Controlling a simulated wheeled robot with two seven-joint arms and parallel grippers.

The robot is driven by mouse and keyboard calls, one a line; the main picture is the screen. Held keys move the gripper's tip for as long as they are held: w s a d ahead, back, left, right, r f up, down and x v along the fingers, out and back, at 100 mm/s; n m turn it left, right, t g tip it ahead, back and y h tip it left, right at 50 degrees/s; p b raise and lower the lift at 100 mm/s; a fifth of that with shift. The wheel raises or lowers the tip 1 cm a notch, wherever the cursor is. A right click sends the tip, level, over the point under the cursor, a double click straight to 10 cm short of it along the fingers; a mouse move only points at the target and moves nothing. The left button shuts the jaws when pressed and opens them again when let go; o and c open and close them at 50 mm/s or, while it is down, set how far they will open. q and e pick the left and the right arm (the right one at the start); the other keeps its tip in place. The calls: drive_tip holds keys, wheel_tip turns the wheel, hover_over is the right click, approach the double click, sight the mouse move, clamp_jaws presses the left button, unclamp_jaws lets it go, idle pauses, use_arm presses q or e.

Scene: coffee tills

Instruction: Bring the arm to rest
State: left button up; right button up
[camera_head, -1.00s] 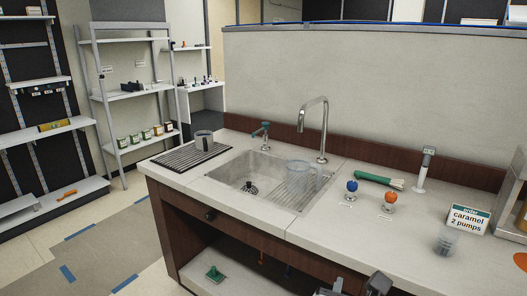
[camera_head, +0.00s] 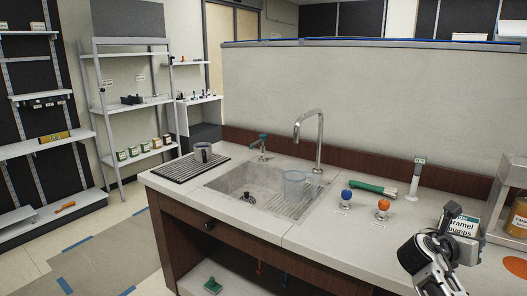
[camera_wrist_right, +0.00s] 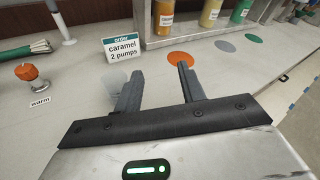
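My right gripper (camera_wrist_right: 158,77) is open and empty in the wrist view, its two fingers well apart above the counter. In the head view my right arm (camera_head: 430,260) comes in at the bottom right, in front of the order card (camera_head: 464,226). The card also shows in the wrist view (camera_wrist_right: 123,47) and reads "caramel 2 pumps". A clear cup (camera_wrist_right: 112,84) stands on the counter, partly behind the left finger in the wrist view. My left gripper is not in view.
The sink (camera_head: 238,184) holds a clear pitcher (camera_head: 294,186). A grey mug (camera_head: 203,152) stands on the drying mat (camera_head: 175,174). The blue knob (camera_head: 346,195), orange knob (camera_head: 383,205) and green-handled brush (camera_head: 371,187) are left of my arm. Syrup bottles (camera_wrist_right: 210,12) stand beyond the gripper.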

drive_tip(key=d+r+m+g, duration=0.1)
drive_tip(key=d+r+g, duration=0.1)
drive_tip(key=d, duration=0.3)
drive_tip(key=w+a+r+m+t+y, duration=0.2)
drive_tip(key=w+a+m+t+y, duration=1.2)
drive_tip(key=m, duration=0.9)
drive_tip(key=s+a+f+g, duration=0.2)
drive_tip(key=s+a+f, duration=0.4)
drive_tip(key=s+f, duration=0.25)
drive_tip(key=s+a+f+g, duration=0.3)
drive_tip(key=s+a+f, duration=0.35)
drive_tip(key=f, duration=0.35)
drive_tip(key=s+a+f+g+y, duration=0.1)
drive_tip(key=s+a+f, duration=0.2)
drive_tip(key=s, duration=0.5)
drive_tip(key=s+a+f+g+y, duration=0.1)
drive_tip(key=s+a+f, duration=0.1)
drive_tip(key=s, duration=0.6)
drive_tip(key=s+a+f+g, duration=0.1)
drive_tip(key=s+a+f, duration=0.2)
drive_tip(key=s, duration=0.6)
drive_tip(key=shift+a+f+y, duration=0.35)
drive_tip(key=shift+f+y, duration=0.05)
drive_tip(key=shift+f, duration=0.4)
